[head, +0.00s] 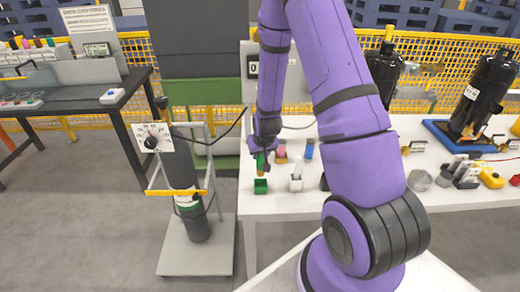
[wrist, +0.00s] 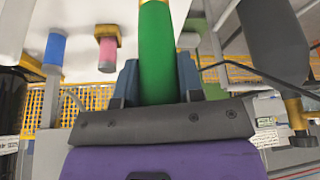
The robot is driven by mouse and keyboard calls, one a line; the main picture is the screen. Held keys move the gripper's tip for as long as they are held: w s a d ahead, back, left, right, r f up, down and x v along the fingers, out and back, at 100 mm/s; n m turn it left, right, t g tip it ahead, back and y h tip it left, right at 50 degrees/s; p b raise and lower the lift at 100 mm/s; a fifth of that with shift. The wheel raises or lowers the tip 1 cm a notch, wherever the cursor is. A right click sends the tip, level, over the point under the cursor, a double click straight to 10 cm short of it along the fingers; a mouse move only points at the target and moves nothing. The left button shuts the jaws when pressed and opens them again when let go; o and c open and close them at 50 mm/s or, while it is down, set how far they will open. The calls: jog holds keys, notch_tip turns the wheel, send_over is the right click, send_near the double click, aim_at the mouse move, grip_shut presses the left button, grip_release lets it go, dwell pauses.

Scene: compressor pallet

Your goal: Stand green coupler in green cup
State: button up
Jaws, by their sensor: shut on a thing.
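My gripper (head: 264,157) is shut on the green coupler (head: 260,163), which hangs roughly upright below it. The green coupler (wrist: 157,50) also shows in the wrist view between the gripper's fingers (wrist: 158,84), running out of the top of the picture. The green cup (head: 261,186) stands on the white table's near left corner in the head view. The coupler is over the cup, with its lower end apparently just above the rim. I cannot tell whether they touch. The coupler's lower end is out of the wrist view.
A white holder (head: 296,184) stands just right of the green cup. Pink (head: 282,151) and blue (head: 309,149) couplers stand behind. A gas cylinder on a cart (head: 190,190) is left of the table (head: 275,207). Black compressors (head: 482,95) stand farther right.

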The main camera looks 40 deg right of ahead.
aim_at(260, 170)
jog(key=shift+f, duration=3.75)
jog(key=shift+f, duration=0.6)
jog(key=o, duration=1.2)
jog(key=v, duration=1)
jog(key=shift+s+r, duration=0.15)
jog(key=shift+r, duration=0.15)
jog(key=shift+a, duration=0.1)
